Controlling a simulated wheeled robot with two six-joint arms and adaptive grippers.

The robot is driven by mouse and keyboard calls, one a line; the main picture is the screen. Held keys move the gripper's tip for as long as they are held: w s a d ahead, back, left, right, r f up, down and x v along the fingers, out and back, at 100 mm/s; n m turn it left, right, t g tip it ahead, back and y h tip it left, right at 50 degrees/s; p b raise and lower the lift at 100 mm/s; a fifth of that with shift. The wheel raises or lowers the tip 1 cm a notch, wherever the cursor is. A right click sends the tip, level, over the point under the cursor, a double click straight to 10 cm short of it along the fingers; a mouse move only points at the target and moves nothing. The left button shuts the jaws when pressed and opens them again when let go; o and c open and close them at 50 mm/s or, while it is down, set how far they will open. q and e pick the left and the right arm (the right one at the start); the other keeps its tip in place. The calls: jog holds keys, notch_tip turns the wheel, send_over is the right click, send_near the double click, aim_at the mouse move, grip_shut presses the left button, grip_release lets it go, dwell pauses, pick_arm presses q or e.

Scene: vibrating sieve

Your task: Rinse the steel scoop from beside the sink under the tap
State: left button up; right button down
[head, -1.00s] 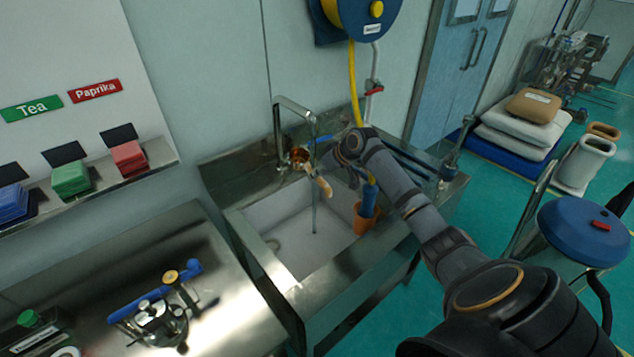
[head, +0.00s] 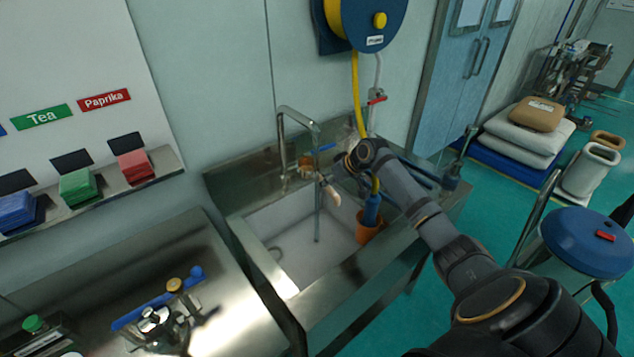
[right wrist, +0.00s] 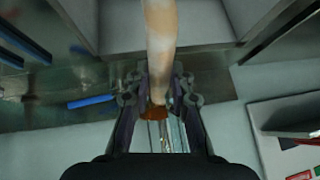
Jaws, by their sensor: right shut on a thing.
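My right gripper (head: 334,176) is over the sink basin, close to the tap (head: 297,138). It is shut on a tan, rod-like piece, which looks like the handle of the scoop (head: 331,193). In the right wrist view the piece (right wrist: 160,35) runs up from between the fingers (right wrist: 162,98) and has a brown end there. I cannot make out the steel bowl clearly. A thin water stream (head: 317,225) falls from the tap into the sink (head: 290,286), right beside the piece. Whether it touches it is unclear. My left gripper is out of view.
An orange cup (head: 366,235) with a blue-handled thing (head: 372,208) stands at the basin's right side. A steel table (head: 225,300) with a blue-handled device is at left. A yellow hose (head: 355,90) hangs from a reel (head: 365,25) above. A blue-lidded drum (head: 585,235) stands at right.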

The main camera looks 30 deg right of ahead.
jog(key=shift+w, duration=0.1)
dwell(0.4)
jog(key=shift+w+a, duration=0.6)
jog(key=shift+a, duration=0.1)
jog(key=shift+s, duration=0.1)
jog(key=s+a+r+p, duration=0.2)
jog(key=s+a+p, duration=0.9)
jog(key=p, duration=0.4)
jog(key=shift+s, duration=0.25)
dwell(0.5)
